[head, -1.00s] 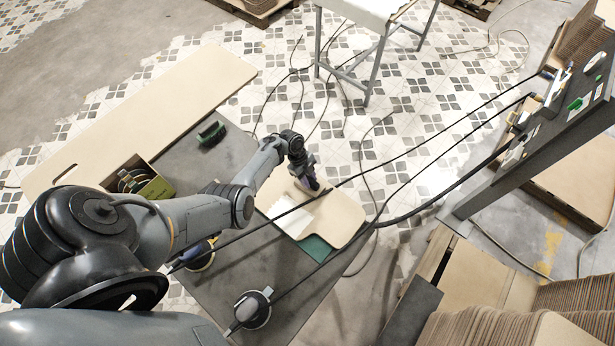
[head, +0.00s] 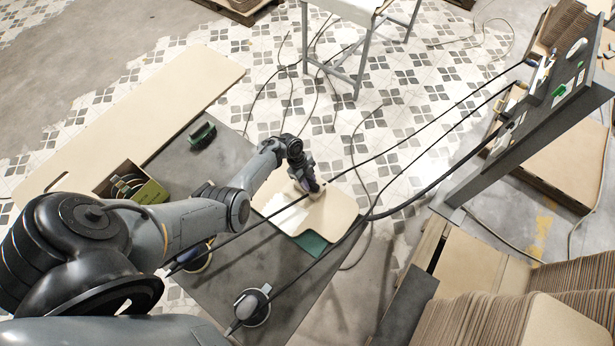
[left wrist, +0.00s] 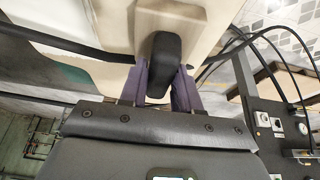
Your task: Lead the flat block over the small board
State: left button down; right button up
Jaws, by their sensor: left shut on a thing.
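The small board (head: 325,217) is a pale beige curved board lying near the far right edge of the dark grey table. My left gripper (head: 314,191) is over the board's far part. The left wrist view shows its two purple fingers (left wrist: 160,88) shut on the black grip of the flat block (left wrist: 164,58). A tan plate shows behind the grip, over the beige board surface. Whether the block's underside touches the board is hidden. My right gripper is not in view.
Dark cables (head: 410,135) run from the stand at right across the board. A green-black brush (head: 202,134), an open box (head: 151,192) and a round tool (head: 253,305) are on the table (head: 262,255). A long board (head: 150,100) lies at left. Stacked boards (head: 560,300) stand lower right.

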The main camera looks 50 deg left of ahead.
aim_at(315, 186)
pick_arm(q)
jog(key=shift+w+d+f, duration=0.1)
jog(key=shift+w+d, duration=0.05)
jog(key=shift+d, duration=0.6)
jog(key=shift+w+d, duration=0.15)
jog(key=shift+d, duration=0.6)
jog(key=shift+s+p, duration=0.1)
jog(key=shift+p, duration=0.2)
jog(key=shift+s+d+r+p, duration=0.1)
jog(key=shift+s+d+p, duration=0.05)
jog(key=shift+s+p, duration=0.4)
jog(key=shift+s+d+r+p, duration=0.1)
jog(key=shift+s+p, duration=0.4)
jog(key=shift+s+d+p, duration=0.2)
jog(key=shift+s+p, duration=0.45)
jog(key=shift+s, duration=0.4)
jog(key=shift+f, duration=0.1)
jog(key=shift+a, duration=0.2)
jog(key=shift+s+a+f+b, duration=0.15)
jog(key=shift+a+b, duration=0.25)
jog(key=shift+a, duration=1.05)
jog(key=shift+s+a, duration=0.15)
jog(key=shift+a, duration=0.05)
